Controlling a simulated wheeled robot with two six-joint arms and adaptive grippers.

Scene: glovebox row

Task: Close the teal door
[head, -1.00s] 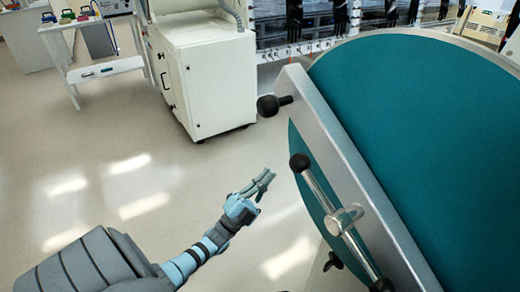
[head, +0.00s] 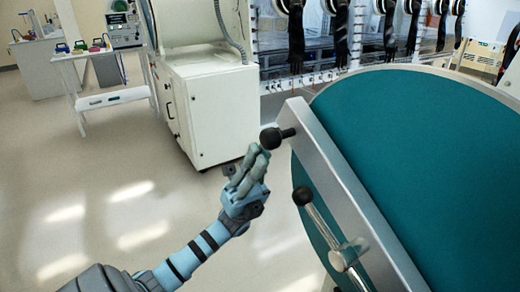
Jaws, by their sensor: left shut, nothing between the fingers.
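The teal door (head: 410,150) is a large round panel on the right in the head view, swung open toward me. A grey metal bar (head: 345,185) runs across it. A black ball knob (head: 270,138) sticks out at the bar's upper end. A metal handle lever (head: 330,225) with a black ball end is mounted lower on the bar. My left gripper (head: 252,160) is shut and empty, its fingertips just below and left of the ball knob. I cannot tell whether they touch it. My right gripper is not in view.
A white cabinet (head: 205,110) stands behind, left of the door. A glovebox row with black gloves (head: 340,35) lines the back. A white side table (head: 105,98) with coloured items is at the far left. The floor (head: 90,200) on the left is clear.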

